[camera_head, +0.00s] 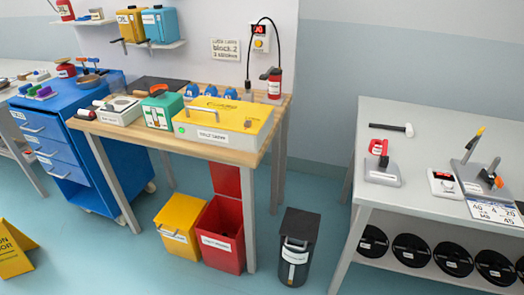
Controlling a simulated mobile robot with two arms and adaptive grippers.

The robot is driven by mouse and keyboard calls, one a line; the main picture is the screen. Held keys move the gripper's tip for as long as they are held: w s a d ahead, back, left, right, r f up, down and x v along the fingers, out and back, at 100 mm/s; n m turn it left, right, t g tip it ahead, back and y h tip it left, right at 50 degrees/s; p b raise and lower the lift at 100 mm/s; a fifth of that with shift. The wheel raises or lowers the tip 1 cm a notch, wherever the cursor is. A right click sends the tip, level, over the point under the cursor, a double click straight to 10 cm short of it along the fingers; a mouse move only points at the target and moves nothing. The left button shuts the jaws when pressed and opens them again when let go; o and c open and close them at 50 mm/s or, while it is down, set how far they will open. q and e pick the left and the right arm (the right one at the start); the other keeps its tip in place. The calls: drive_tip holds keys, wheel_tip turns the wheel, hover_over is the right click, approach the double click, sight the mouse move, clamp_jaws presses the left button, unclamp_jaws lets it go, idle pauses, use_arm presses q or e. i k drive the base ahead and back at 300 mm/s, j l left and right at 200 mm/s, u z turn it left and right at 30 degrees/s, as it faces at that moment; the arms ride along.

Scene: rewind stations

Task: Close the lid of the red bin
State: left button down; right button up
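The red bin (222,240) stands on the floor under the wooden workbench, with a white label on its front. Its top is open and the dark red inside shows. A red panel, which looks like its lid (226,180), stands raised at the back of the bin. The upper part of this panel reaches up to the bench edge, which may hide some of it. Neither of my grippers is in view.
A yellow bin (181,230) touches or nearly touches the red bin's left side. A black bin (297,250) stands to the right, past a bench leg (249,220). The wooden workbench (150,138) overhangs the bins. Floor in front is clear; a yellow floor sign (12,250) stands far left.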

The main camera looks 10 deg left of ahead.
sight(226, 178)
drive_tip(key=i+j+z, duration=0.1)
drive_tip(key=j+z, duration=0.25)
drive_tip(key=i+j+z, duration=0.1)
drive_tip(key=j+z, duration=0.65)
